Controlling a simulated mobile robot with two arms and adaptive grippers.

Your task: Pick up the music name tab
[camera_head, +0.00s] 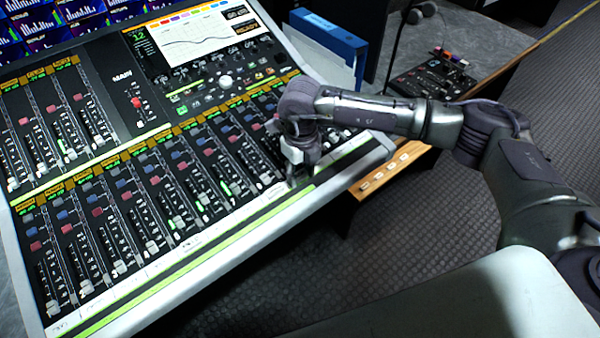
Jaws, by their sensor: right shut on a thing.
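The mixing console (200,262) fills the left half of the head view. A strip of white name tabs (185,246) with small handwriting runs along its front edge, below the faders, with green strips beside it. The writing is too small to read. My right gripper (297,178) points down at the right end of this strip, low over the console. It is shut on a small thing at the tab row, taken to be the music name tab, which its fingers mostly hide. My left gripper is not in view.
Faders and knobs stand up close to the left of my right gripper. Behind the console are a blue binder (331,35) and a small black control box (433,79) on the desk. A wooden desk edge (395,170) lies to the right, with patterned floor below.

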